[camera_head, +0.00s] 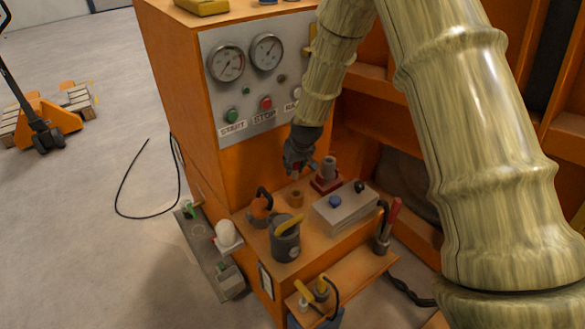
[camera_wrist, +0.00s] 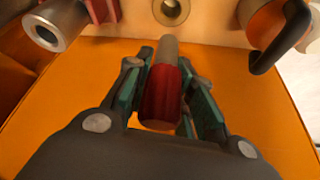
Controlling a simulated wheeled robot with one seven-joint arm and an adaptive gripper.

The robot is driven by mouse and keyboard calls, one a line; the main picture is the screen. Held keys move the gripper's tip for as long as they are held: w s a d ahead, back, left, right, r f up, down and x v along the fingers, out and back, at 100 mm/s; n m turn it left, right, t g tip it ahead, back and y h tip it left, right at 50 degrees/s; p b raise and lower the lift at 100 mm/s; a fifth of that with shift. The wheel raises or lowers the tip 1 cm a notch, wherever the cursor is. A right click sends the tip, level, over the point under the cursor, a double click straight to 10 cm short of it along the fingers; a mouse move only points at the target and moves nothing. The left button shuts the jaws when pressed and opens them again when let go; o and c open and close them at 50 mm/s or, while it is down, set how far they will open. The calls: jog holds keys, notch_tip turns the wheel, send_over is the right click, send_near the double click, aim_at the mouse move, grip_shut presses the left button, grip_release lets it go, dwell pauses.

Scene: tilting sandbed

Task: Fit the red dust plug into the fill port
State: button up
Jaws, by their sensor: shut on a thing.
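My gripper (camera_head: 299,164) is shut on the red dust plug (camera_wrist: 161,95), between its two fingers in the wrist view (camera_wrist: 163,88). The plug has a red body and a pale grey tip that points away from my palm. In the head view my fingers mostly hide it. A brass ring with a dark hole, which looks like the fill port (camera_wrist: 171,10), lies beyond the tip at the top of the wrist view. The same brass fitting (camera_head: 295,199) stands on the orange bench, just below my gripper in the picture. The tip appears apart from it.
A grey cylinder on a red base (camera_head: 327,173) stands close to the right of my gripper. A gauge panel (camera_head: 255,75) rises behind.

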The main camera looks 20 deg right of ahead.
jog(key=shift+d, duration=0.2)
jog(key=shift+p, duration=0.3)
jog(key=b, duration=0.2)
send_over(294, 190)
jog(key=shift+s+f, duration=0.15)
jog(key=shift+f, duration=2.75)
jog(key=shift+p, duration=0.45)
jog(key=shift+f+b, duration=0.6)
jog(key=shift+f, duration=0.8)
jog(key=shift+r, duration=0.25)
dwell(0.3)
jog(key=shift+r+p, duration=0.8)
jog(key=shift+r, duration=0.05)
